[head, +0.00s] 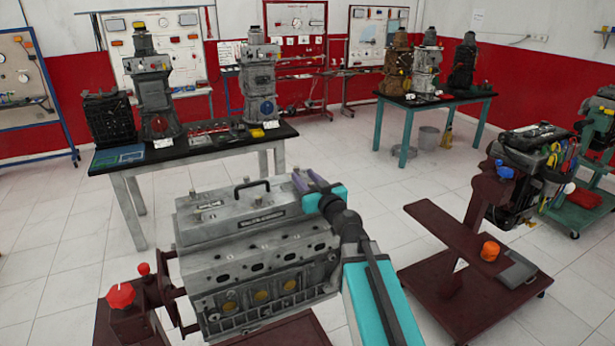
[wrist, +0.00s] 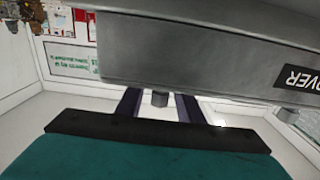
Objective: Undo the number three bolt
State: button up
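The grey engine (head: 265,268) stands on a dark red stand, with a grey cover (head: 225,215) on top bearing a handle and a dark label (head: 262,219). Small bolt heads show on the cover; I see no numbers on them. My gripper (head: 308,182) is at the cover's right end, its teal body beside it. In the wrist view the two dark purple fingers (wrist: 158,105) are apart. A small grey bolt head (wrist: 160,98) sticks out from the cover (wrist: 185,55) and shows between the fingers, with gaps at its sides. Depth contact is unclear.
A black-topped table (head: 200,145) with engine parts stands behind the engine. A teal table (head: 435,97) is farther back. Another engine (head: 530,165) on a dark red wheeled stand is at the right. Tiled floor is free between them.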

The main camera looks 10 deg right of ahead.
jog(key=shift+s, duration=0.1)
grip_shut()
jog(key=shift+d, duration=0.3)
jog(key=shift+a, duration=0.25)
